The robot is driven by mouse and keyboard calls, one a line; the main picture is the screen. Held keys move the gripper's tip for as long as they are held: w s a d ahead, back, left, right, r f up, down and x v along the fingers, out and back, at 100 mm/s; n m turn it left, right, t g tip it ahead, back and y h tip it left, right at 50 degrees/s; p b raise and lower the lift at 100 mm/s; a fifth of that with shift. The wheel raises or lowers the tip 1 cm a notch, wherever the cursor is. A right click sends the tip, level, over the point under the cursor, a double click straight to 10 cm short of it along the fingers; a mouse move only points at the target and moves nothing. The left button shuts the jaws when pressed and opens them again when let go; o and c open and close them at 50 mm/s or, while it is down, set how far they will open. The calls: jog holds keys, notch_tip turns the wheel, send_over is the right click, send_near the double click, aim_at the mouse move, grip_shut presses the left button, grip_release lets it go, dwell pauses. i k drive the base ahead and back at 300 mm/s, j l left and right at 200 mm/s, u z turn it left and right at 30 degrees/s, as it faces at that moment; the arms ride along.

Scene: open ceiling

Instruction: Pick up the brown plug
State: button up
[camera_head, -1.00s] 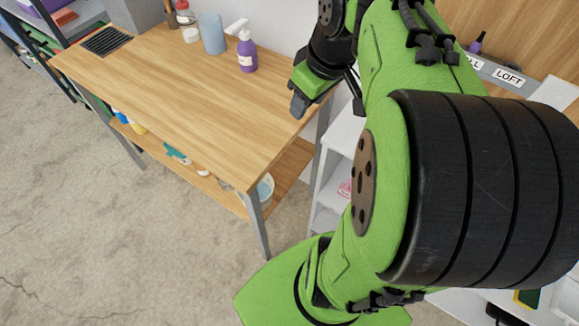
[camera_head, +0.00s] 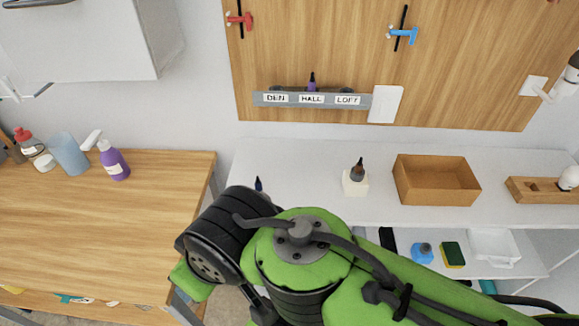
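A small plug with a dark pointed tip and a brownish-grey body (camera_head: 357,171) stands upright on a white block on the white counter. It looks like the brown plug, though its colour is hard to tell at this size. The green body of my gripper (camera_head: 190,282) shows at the lower left, beside the wooden table's right edge and well apart from this plug. Its fingers cannot be made out. A purple plug (camera_head: 312,83) stands in the grey rack (camera_head: 311,99) above the HALL label. A dark blue pointed thing (camera_head: 259,185) is partly hidden behind my arm.
A brown open box (camera_head: 436,179) stands right of the white block, then a wooden holder (camera_head: 540,190). A purple bottle (camera_head: 113,160) stands on the wooden table (camera_head: 80,220). A lower shelf holds a sponge (camera_head: 452,255).

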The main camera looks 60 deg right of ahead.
aim_at(358, 168)
jog(key=z, duration=0.85)
jog(key=k+j+z, duration=0.1)
jog(key=z, duration=1.2)
jog(key=k+z, duration=0.1)
jog(key=z, duration=0.3)
